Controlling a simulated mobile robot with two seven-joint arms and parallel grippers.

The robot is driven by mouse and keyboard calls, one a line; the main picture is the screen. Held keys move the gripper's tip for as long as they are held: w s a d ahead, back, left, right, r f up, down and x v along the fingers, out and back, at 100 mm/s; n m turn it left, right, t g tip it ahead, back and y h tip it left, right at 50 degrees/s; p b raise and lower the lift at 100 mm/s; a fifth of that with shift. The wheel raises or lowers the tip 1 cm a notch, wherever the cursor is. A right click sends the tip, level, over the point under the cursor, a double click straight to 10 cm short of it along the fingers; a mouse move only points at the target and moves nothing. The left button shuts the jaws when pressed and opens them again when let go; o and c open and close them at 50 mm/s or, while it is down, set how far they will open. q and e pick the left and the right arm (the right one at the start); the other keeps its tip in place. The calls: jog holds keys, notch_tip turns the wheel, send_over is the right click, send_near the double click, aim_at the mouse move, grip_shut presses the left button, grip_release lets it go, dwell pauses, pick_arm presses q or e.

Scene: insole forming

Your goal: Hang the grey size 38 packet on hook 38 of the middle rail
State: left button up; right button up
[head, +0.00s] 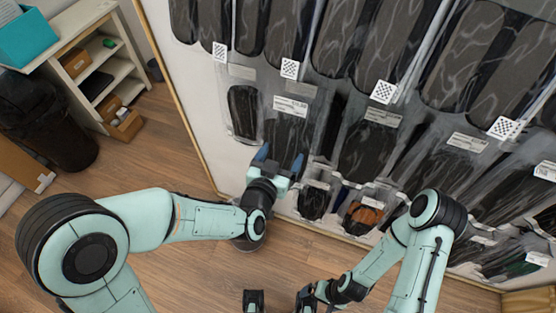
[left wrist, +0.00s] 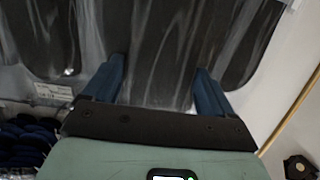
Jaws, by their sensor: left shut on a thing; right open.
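The packet at my left gripper (head: 280,160) is clear plastic with dark grey insoles (head: 288,130) and a white label at its top, too small to read surely. The gripper is shut on its lower part, with a blue finger on either side. In the left wrist view the blue fingers (left wrist: 158,68) stand at the lower part of dark insoles in creased clear plastic (left wrist: 155,35). The packet hangs close in front of the display wall, among other packets. Hook 38 cannot be made out. My right gripper (head: 280,301) is open and empty, low over the floor.
The display wall (head: 207,105) carries rows of packets with checkered tags (head: 290,67). A packet with an orange-brown item (head: 364,214) hangs in the lower row. A white shelf (head: 118,72) and a black bin (head: 45,120) stand left. The wooden floor (head: 165,125) between is clear.

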pick_arm(q)
jog(key=shift+r+p+x, duration=0.2)
jog(key=shift+p+x, duration=0.15)
jog(key=shift+x, duration=0.65)
jog(key=shift+r+p+x, duration=0.2)
jog(key=shift+p+x, duration=0.1)
jog(key=shift+x, duration=0.75)
jog(key=shift+w+d+f+b, duration=0.15)
jog(key=shift+w+f+b, duration=0.2)
jog(key=shift+w, duration=0.2)
jog(key=shift+w+d+f+b, duration=0.1)
jog(key=shift+w+f+b, duration=0.1)
jog(key=shift+b, duration=0.2)
jog(key=o, duration=0.9)
